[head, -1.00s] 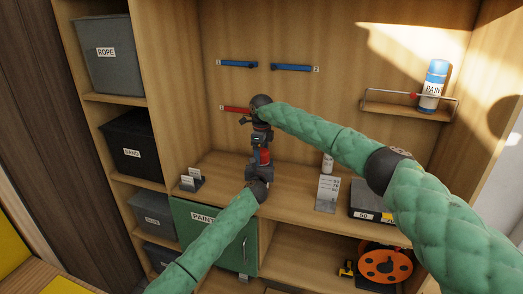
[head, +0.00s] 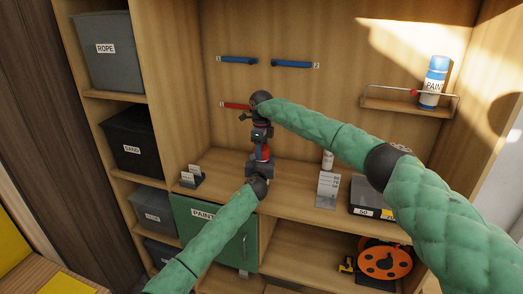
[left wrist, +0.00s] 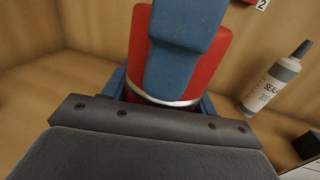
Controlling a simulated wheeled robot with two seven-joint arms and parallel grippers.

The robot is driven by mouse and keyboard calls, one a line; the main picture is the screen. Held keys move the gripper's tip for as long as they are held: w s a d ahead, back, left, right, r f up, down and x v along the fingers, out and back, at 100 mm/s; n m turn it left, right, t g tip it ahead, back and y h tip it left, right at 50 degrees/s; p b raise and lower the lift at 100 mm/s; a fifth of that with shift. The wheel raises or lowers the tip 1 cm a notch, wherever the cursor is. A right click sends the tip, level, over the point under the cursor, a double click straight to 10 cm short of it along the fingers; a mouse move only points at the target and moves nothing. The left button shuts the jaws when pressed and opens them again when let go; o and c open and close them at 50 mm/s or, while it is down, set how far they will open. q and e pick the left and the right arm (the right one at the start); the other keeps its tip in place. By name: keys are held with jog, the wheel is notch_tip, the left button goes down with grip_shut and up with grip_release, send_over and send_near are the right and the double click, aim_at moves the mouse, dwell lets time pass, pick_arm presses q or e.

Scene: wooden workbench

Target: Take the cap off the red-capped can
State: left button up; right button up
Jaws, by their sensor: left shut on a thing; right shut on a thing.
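The red-capped can (head: 264,154) shows as a small red patch between my two grippers in the head view. In the left wrist view its red surface (left wrist: 212,66) with a silver rim fills the top middle, partly covered by a blue finger. My left gripper (head: 261,165) is shut on the can from below. My right gripper (head: 262,141) points down from above and is shut on the can's top, at the cap. The grippers hide most of the can and the cap, so I cannot tell whether they are apart.
A blue-capped paint can (head: 434,82) stands on the railed shelf (head: 400,107) at right. A sealant bottle (head: 328,160), a card stand (head: 327,190) and a dark box (head: 371,197) stand on the bench. Blue handles (head: 291,65) and a red one (head: 236,105) are on the back wall.

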jog(key=shift+r, duration=1.2)
pick_arm(q)
jog(key=shift+r, duration=0.1)
pick_arm(e)
jog(key=shift+r, duration=1.9)
pick_arm(q)
jog(key=o, duration=1.4)
jog(key=shift+o, duration=0.2)
jog(key=shift+s, duration=0.1)
pick_arm(e)
jog(key=shift+f, duration=0.1)
